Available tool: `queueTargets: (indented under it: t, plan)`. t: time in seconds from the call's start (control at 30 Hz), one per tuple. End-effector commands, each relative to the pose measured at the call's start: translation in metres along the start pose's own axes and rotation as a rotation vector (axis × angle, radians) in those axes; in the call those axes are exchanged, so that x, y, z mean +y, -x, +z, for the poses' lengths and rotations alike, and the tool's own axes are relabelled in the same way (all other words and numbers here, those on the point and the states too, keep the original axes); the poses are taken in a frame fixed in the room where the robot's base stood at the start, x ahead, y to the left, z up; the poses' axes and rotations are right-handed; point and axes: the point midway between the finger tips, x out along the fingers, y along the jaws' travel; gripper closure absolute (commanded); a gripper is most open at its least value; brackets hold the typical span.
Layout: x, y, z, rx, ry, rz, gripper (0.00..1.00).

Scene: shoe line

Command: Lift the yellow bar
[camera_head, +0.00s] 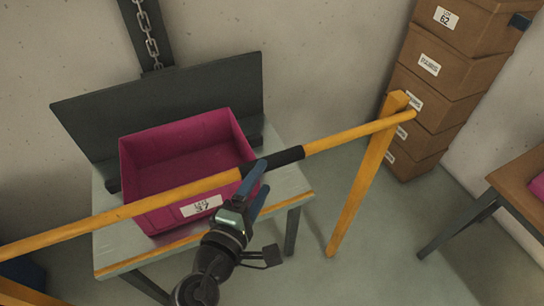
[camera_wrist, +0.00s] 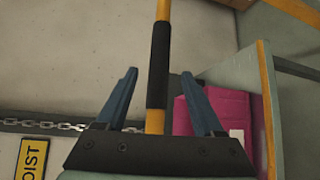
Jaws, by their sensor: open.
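The yellow bar (camera_head: 350,134) runs across the head view from lower left to upper right, in front of the table. A black grip sleeve (camera_head: 286,157) wraps its middle. Its right end rests at the top of a yellow post (camera_head: 367,180). My gripper (camera_head: 258,180) is open at the bar near the left end of the sleeve. In the wrist view, the bar (camera_wrist: 163,10) and its sleeve (camera_wrist: 158,65) stand between my two blue fingers (camera_wrist: 158,85), with a gap on each side. I cannot tell the depth of the bar between them.
A magenta bin (camera_head: 185,135) sits on a table (camera_head: 290,190) behind the bar. Brown boxes (camera_head: 432,70) are stacked at the right by the wall. Another table (camera_head: 515,200) stands at the right edge. A chain (camera_head: 147,35) hangs on the back wall.

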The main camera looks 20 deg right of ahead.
Motion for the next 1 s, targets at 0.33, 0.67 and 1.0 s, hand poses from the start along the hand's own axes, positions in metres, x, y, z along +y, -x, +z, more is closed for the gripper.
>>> queueTargets:
  t: [0.33,0.67,1.0]
  plan:
    - [0.001,-0.059,0.0,-0.001,-0.002,0.0,0.31]
    - [0.0,-0.068,0.0,0.002,-0.003,0.0,0.31]
    - [0.0,-0.068,0.0,0.001,-0.003,0.0,0.74]
